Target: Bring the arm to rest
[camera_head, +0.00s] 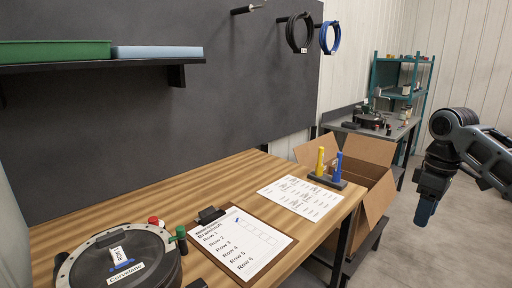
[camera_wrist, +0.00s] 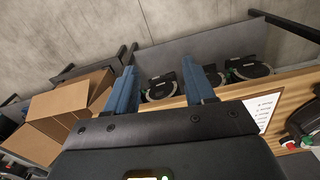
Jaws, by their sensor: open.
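My arm reaches in from the right edge of the head view, with the gripper (camera_head: 426,208) hanging fingers down over the floor, right of the wooden table. It touches nothing there. In the wrist view my gripper (camera_wrist: 162,88) has two blue fingers set well apart, with nothing held between them. The table's far surroundings and several dark round devices (camera_wrist: 248,68) on a grey surface show beyond the fingers.
The wooden table (camera_head: 190,205) carries a round seed meter (camera_head: 85,272), a clipboard (camera_head: 243,243), a printed sheet (camera_head: 300,196) and yellow and blue markers in a holder (camera_head: 327,180). An open cardboard box (camera_head: 376,202) stands between table and arm. Grey floor (camera_head: 400,250) is clear.

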